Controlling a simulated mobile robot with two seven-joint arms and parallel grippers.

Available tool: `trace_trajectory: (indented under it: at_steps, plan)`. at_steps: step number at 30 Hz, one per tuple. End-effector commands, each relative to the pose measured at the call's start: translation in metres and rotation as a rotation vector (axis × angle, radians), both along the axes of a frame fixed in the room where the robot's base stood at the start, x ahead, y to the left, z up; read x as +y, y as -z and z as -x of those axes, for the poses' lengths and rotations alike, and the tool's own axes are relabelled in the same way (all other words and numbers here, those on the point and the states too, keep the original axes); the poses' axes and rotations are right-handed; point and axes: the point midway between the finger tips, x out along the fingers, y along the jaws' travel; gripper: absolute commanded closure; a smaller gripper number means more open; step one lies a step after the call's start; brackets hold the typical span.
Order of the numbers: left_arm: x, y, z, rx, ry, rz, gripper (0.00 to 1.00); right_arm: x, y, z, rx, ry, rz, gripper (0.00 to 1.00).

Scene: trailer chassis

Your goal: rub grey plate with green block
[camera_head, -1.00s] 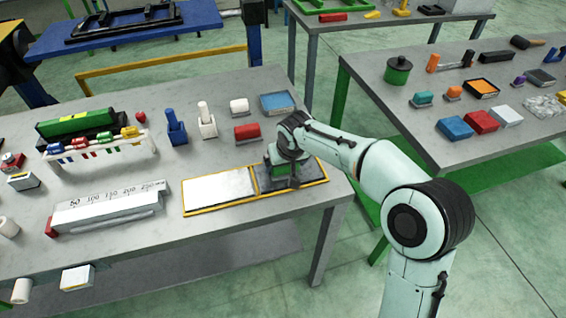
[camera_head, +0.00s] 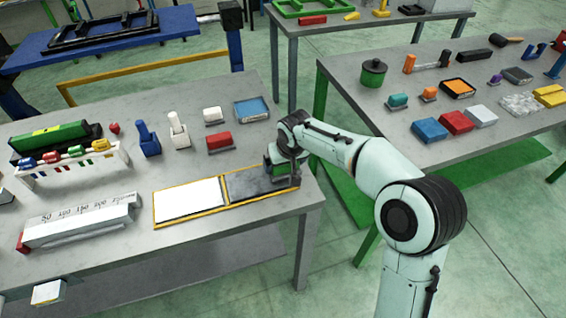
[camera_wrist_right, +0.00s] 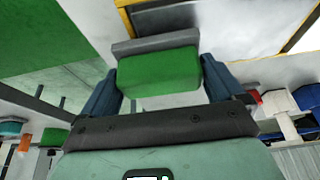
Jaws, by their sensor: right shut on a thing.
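The grey plate (camera_head: 250,184) is the dark right panel of a yellow-edged frame on the near table, beside a white panel (camera_head: 190,199). My right gripper (camera_head: 284,168) is at the right end of the grey plate, pointing down. It is shut on the green block (camera_wrist_right: 158,72), which has a grey layer (camera_wrist_right: 155,43) on its far side. The block is partly hidden by the gripper in the head view; whether it touches the plate is hard to tell. A dark panel strip (camera_wrist_right: 165,17) shows beyond it in the wrist view. My left gripper is not in view.
Behind the plate stand a red block (camera_head: 220,142), a blue tray (camera_head: 251,110) and white (camera_head: 178,131) and blue (camera_head: 148,140) upright pieces. A white ruler-marked bar (camera_head: 80,222) lies to the left. Another table (camera_head: 400,118) with several items stands right.

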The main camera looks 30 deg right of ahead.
Motion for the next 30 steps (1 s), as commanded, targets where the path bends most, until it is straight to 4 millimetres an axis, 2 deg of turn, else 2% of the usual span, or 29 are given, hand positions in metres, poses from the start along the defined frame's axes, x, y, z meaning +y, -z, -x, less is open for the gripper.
trace_trajectory:
  at_steps: [1, 18, 22, 30]
  plan:
    - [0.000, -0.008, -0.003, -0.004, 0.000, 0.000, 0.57, 0.001, -0.018, -0.003, -0.012, -0.002, -0.001, 0.33]
    - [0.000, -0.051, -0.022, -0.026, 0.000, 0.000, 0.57, -0.005, -0.068, -0.008, -0.012, -0.005, -0.002, 0.33]
    - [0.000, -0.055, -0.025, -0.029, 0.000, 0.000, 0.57, -0.006, -0.073, -0.009, -0.012, -0.005, -0.002, 0.33]
    - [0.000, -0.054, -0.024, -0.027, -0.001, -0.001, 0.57, -0.006, -0.072, -0.008, -0.010, -0.006, -0.001, 0.33]
